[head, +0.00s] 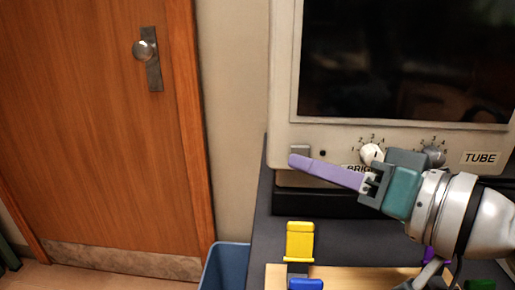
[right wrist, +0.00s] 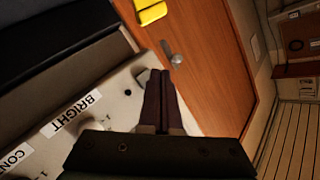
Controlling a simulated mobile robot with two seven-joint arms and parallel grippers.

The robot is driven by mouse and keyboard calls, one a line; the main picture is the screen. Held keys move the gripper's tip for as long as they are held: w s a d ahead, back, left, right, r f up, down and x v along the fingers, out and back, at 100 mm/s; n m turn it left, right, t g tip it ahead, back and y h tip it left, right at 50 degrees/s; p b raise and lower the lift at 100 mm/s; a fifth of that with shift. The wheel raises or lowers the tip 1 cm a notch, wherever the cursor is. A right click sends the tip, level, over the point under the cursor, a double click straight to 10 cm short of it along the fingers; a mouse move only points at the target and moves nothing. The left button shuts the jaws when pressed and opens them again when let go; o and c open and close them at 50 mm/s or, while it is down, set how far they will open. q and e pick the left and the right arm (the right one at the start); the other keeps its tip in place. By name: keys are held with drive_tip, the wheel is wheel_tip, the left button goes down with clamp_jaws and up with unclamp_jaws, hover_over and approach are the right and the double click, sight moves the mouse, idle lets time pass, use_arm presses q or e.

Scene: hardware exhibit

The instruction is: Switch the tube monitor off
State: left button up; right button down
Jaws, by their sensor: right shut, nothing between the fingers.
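The tube monitor (head: 283,120) is a beige set with a dark screen (head: 405,60) showing faint reflections and a "TUBE" label at its lower right. In the right wrist view the shut fingertips (right wrist: 160,74) lie beside the pale button (right wrist: 143,77); contact cannot be told. My left gripper is out of view.
A white knob (head: 371,154) and a grey knob (head: 433,155) are on the panel; my gripper partly covers the "BRIGHT" label. A blue bin (head: 226,267) and wooden door (head: 95,130) are left.

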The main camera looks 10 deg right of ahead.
drive_tip(key=s, duration=0.1)
drive_tip(key=s+a, duration=0.1)
drive_tip(key=s, duration=0.1)
drive_tip(key=s+p, duration=0.1)
drive_tip(key=s, duration=0.1)
drive_tip(key=shift+s+a, duration=0.25)
drive_tip(key=shift+a, duration=0.05)
